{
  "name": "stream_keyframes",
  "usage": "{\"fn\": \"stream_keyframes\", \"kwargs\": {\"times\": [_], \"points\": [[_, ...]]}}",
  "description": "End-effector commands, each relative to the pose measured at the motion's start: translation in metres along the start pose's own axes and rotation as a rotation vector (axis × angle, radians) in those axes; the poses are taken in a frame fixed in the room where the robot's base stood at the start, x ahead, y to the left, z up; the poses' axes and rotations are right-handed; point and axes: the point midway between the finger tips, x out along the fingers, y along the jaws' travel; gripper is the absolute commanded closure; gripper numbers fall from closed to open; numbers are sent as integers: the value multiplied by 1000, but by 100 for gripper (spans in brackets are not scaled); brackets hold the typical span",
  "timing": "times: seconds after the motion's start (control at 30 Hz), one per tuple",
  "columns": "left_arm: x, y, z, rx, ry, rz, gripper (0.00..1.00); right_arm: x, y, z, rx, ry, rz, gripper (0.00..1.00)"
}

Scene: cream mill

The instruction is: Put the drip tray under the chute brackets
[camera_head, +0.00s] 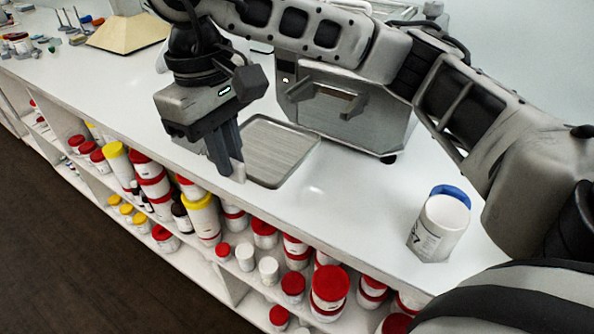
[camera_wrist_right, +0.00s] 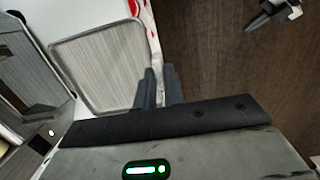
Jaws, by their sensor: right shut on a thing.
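The drip tray (camera_head: 275,150) is a shallow, ribbed grey metal tray at the counter's front edge, before the steel mill (camera_head: 365,125). It looks level; I cannot tell whether it touches the counter. The chute brackets (camera_head: 335,97) jut from the mill's front, behind the tray. My right gripper (camera_head: 238,172) points down and is shut on the tray's near rim. In the right wrist view the tray (camera_wrist_right: 100,65) lies left of the fingers (camera_wrist_right: 159,88). What appears to be my left gripper (camera_wrist_right: 262,20) shows at that view's top right corner, its jaws unclear.
A white tub with a blue lid (camera_head: 440,225) stands on the right of the counter (camera_head: 330,205). A cream pyramid-shaped thing (camera_head: 130,33) and small tools stand far left. Shelves below hold many red- and yellow-lidded jars (camera_head: 330,290). The counter left of the gripper is clear.

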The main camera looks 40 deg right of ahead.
Motion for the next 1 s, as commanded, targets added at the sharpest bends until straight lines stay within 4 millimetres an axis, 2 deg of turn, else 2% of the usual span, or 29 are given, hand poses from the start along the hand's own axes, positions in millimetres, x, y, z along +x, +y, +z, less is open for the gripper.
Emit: {"fn": "stream_keyframes", "kwargs": {"times": [0.1, 0.3, 0.43, 0.8, 1.0], "points": [[-2, -1, -2, 1, -2, -2, 100, 13, 30, 4, 10, -4, -2, 100], [-2, -1, -2, 1, -1, -4, 100, 40, 77, 8, 8, -6, -3, 100], [-1, -1, -1, 1, -1, -4, 100, 64, 96, 8, 7, -5, -3, 100], [-4, -1, -5, 2, 0, -5, 100, 96, 122, 9, 4, -4, -1, 100], [-7, -2, -10, 2, 1, -9, 100, 120, 120, 6, 1, -1, -1, 100]]}}
